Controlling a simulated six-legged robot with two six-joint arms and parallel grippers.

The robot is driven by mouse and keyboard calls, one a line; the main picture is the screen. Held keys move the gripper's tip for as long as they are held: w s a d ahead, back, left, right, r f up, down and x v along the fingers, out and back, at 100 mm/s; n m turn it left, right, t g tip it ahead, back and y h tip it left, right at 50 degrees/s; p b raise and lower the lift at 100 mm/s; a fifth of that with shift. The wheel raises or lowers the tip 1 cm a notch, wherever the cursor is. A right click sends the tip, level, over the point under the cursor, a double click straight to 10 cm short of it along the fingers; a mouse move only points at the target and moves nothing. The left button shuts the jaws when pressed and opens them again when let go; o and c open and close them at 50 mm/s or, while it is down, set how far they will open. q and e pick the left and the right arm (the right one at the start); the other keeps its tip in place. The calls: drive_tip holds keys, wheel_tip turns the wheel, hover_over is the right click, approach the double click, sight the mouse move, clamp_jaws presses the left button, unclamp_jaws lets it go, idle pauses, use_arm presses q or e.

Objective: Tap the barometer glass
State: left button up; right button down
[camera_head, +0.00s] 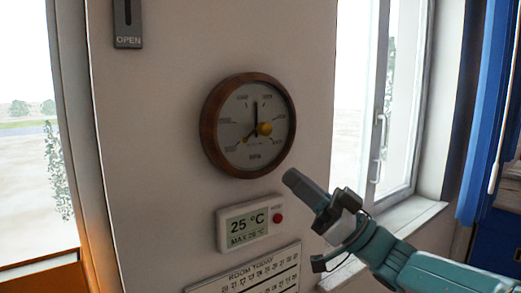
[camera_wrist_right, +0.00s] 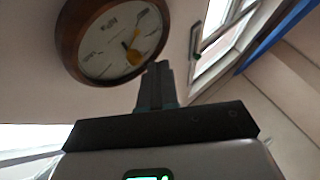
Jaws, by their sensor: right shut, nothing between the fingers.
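The barometer (camera_head: 233,147) is a round wall dial with a brown wooden rim, a pale face, dark needles and a yellow knob (camera_head: 264,129) at the right of its centre. It hangs on the white wall. My right gripper (camera_head: 290,178) is shut and empty, below and to the right of the dial's lower rim. In the right wrist view the barometer (camera_wrist_right: 104,57) is at the top, and the gripper tips (camera_wrist_right: 158,66) show close to its lower right rim. I cannot tell whether they touch it. My left gripper is not in view.
A thermometer display (camera_head: 245,226) with a red button (camera_head: 278,218) is mounted below the barometer. A room schedule sign (camera_head: 255,275) hangs under it. An OPEN switch plate (camera_head: 128,22) is at the upper left. A window (camera_head: 385,110) and blue curtain (camera_head: 490,110) are to the right.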

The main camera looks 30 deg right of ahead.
wheel_tip(320, 180, up, 2)
drive_tip(key=s, duration=0.2)
drive_tip(key=p, duration=0.4)
approach(254, 145)
drive_tip(key=shift+s+x, duration=0.2)
drive_tip(key=shift+x, duration=1.9)
drive_tip(key=shift+w+a+r, duration=0.15)
drive_tip(key=shift+a, duration=0.05)
drive_tip(key=shift+w, duration=0.3)
